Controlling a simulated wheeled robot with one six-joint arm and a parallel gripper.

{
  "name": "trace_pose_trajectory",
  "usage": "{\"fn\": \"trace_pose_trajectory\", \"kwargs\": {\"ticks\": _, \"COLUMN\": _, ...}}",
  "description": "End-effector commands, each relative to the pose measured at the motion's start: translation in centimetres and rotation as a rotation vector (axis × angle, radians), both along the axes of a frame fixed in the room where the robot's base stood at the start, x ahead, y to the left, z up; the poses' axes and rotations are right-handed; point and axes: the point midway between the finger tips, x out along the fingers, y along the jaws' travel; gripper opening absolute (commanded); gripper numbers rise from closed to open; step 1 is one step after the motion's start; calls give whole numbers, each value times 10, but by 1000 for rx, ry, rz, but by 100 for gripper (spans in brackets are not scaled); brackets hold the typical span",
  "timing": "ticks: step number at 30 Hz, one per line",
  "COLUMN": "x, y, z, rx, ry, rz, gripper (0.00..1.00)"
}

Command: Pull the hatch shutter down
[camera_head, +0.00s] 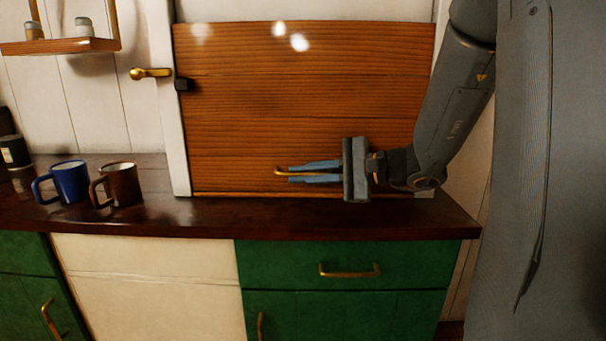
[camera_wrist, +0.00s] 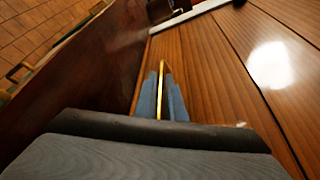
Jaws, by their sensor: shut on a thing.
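The hatch shutter (camera_head: 300,100) is a panel of orange-brown wooden boards in a white frame. Its bottom edge is down close to the dark counter; a thin strip of wood shows along the bottom. Its brass handle (camera_head: 280,171) is near the lower edge. My gripper (camera_head: 291,173) comes from the right and is shut on the handle, with one blue finger above it and one below. In the wrist view the handle (camera_wrist: 163,90) runs between the two fingers, and the shutter boards (camera_wrist: 205,65) lie to the right.
A blue mug (camera_head: 70,182) and a brown mug (camera_head: 121,185) stand on the counter (camera_head: 300,215) left of the hatch. A brass lever (camera_head: 150,73) and a black block (camera_head: 184,85) are at the frame's left side. Green drawers are below.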

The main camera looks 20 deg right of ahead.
Motion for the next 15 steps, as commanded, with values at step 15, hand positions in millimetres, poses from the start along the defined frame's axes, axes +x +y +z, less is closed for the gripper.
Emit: {"fn": "trace_pose_trajectory", "kwargs": {"ticks": 15, "x": -1, "y": 0, "z": -6, "rx": -2, "ry": 12, "rz": 0, "gripper": 17}}
